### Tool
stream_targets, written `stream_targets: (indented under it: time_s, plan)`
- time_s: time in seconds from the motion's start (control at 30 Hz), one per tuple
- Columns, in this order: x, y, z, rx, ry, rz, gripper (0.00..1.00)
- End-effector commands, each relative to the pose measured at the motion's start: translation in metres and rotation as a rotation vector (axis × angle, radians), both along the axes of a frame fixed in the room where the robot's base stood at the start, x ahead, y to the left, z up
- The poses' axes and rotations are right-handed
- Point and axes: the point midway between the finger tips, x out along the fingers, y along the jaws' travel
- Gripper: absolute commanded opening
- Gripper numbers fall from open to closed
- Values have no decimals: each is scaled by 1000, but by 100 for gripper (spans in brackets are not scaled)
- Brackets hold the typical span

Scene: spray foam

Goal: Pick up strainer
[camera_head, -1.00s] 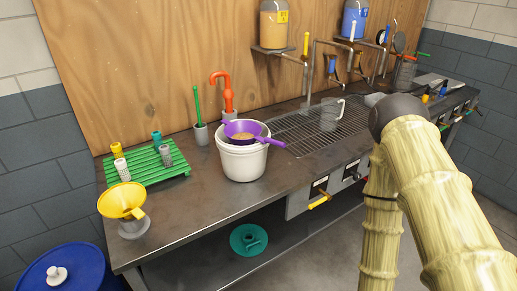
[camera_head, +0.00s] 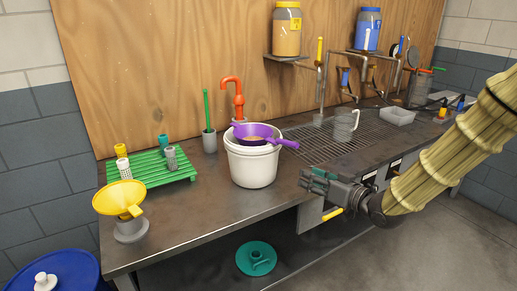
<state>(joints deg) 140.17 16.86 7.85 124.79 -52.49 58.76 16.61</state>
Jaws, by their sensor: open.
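The purple strainer (camera_head: 241,130) sits in the mouth of a white bucket (camera_head: 253,167) on the metal counter. Its purple handle (camera_head: 285,143) points right, past the bucket's rim. Something tan shows inside its bowl. My gripper (camera_head: 306,181) is open and empty, to the right of the bucket and lower than the strainer's handle, near the counter's front edge. It points left and is apart from the strainer.
A green rack (camera_head: 152,168) and a yellow funnel (camera_head: 118,199) stand on the counter's left. A red tap (camera_head: 232,92) rises behind the bucket. A metal grate (camera_head: 335,138) with a clear jug (camera_head: 344,126) lies right. The counter front between funnel and bucket is clear.

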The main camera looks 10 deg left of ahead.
Motion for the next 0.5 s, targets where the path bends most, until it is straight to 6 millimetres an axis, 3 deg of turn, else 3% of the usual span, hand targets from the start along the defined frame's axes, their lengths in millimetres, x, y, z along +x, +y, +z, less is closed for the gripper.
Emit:
stream_targets:
  time_s: [0.1, 0.2, 0.5]
  plan:
    - [6, 5, 38, 27, -89, 44, 41]
    - [6, 7, 57, 39, -128, 68, 41]
    - [19, 23, 67, 41, -147, 82, 41]
